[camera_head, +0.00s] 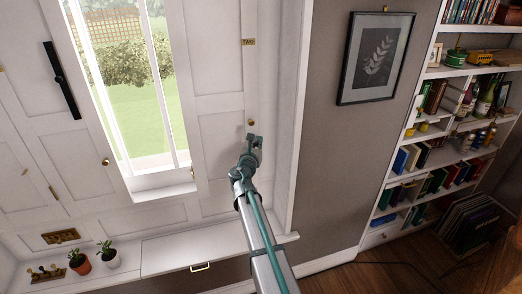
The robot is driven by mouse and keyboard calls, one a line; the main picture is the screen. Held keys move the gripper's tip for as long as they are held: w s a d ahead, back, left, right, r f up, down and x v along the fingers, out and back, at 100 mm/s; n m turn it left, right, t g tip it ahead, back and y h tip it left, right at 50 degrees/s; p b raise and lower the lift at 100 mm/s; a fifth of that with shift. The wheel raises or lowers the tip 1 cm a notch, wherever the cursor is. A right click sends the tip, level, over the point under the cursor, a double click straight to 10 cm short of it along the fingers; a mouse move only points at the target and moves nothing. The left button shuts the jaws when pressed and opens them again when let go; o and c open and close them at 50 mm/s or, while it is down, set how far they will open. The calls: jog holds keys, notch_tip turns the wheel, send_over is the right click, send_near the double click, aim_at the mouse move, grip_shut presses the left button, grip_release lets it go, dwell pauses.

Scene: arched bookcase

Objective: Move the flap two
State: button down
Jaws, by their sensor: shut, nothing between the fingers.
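Flap two is the tall white panel (212,72) just right of the window, with a small brass plate reading "TWO" (248,42) near its right edge. A small round brass knob (251,122) sits lower on the same panel. My gripper (254,141) is shut and empty, just below the knob in the picture. I cannot tell whether it touches the knob or the panel. My arm hides part of the sill and wall below.
The window (135,85) shows a garden. Left of it, a white panel carries a black bar (62,80) and a brass knob (105,162). Potted plants (80,263) stand on the ledge. A framed picture (376,58) and a filled bookcase (450,130) are at right.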

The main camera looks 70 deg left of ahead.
jog(key=shift+w+a+r, duration=0.1)
jog(key=shift+a, duration=0.35)
jog(key=shift+a+r, duration=0.1)
